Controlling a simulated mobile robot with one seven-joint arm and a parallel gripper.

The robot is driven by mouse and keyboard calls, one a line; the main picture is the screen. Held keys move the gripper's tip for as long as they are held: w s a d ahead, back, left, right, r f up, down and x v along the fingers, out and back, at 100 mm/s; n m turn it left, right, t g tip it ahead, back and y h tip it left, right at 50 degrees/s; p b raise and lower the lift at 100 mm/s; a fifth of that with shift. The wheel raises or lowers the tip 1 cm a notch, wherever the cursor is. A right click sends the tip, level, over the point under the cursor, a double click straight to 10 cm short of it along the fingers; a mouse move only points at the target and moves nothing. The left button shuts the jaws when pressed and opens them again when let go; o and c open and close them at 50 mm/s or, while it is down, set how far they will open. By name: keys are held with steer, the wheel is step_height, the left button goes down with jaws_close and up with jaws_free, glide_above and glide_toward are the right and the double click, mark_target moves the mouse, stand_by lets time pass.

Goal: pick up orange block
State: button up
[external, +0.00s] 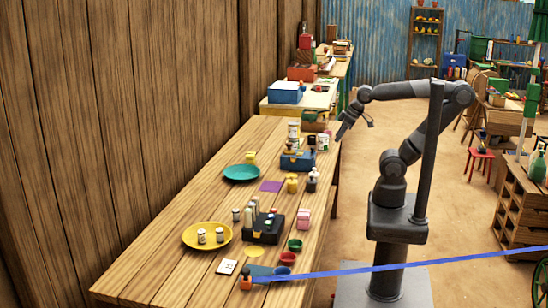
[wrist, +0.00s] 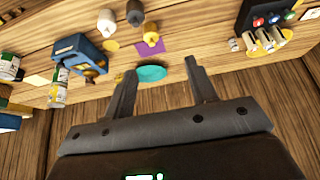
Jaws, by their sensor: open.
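A small orange item (external: 246,284) with a dark top stands at the near front edge of the wooden table in the external view. It is too small to tell whether it is a block. I cannot make it out in the wrist view. My gripper (external: 343,132) hangs in the air by the table's right edge, far from that item. In the wrist view its two fingers (wrist: 162,88) are spread apart with nothing held. A teal plate (wrist: 150,73) shows beyond and between them.
The wooden table (external: 205,190) carries a teal plate (external: 241,173), a yellow plate (external: 190,239) with jars, a dark rack (external: 262,236), a blue caddy (external: 297,161), pink blocks (external: 304,215) and small bowls. A blue ribbon (external: 400,266) crosses the foreground. Bare wood lies around the plates.

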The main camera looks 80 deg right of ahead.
steer(key=w+a+r+n+y, duration=0.1)
steer(key=w+a+r+n, duration=0.2)
steer(key=w+a, duration=0.85)
steer(key=w+a+f+n+y, duration=0.2)
steer(key=w+a+n, duration=0.1)
steer(key=w+a, duration=1)
steer(key=n+g+y, duration=0.2)
steer(key=n, duration=0.3)
glide_toward(246, 269)
step_height(246, 269, down, 2)
steer(key=x, duration=0.5)
steer(key=shift+a+r, duration=0.15)
steer(key=shift+a+x, duration=0.15)
steer(key=shift+x, duration=1.25)
steer(key=shift+a+x, duration=0.15)
steer(key=shift+x, duration=1.3)
steer(key=shift+w+r, duration=0.15)
steer(key=shift+r, duration=0.1)
